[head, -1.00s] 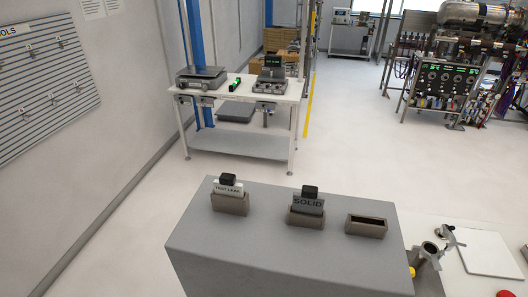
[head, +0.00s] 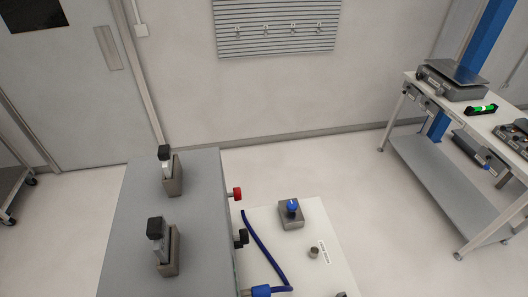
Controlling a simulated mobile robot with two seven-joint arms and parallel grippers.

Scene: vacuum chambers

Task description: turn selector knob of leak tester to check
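A large grey cabinet (head: 160,225), perhaps the leak tester, stands at the lower centre left of the head view, seen from above. On its right side sit a red knob (head: 236,194) and a black knob (head: 241,238). The face that carries them is seen almost edge-on, so markings and knob positions cannot be read. I cannot tell which knob is the selector. Neither of my grippers is in view.
Two holders (head: 172,178) (head: 168,250) with black-topped pieces stand on the cabinet. A white surface (head: 315,215) beside it bears a blue-knobbed grey block (head: 291,212) and a blue hose (head: 262,250). A workbench (head: 425,90) stands at right. Open floor lies behind.

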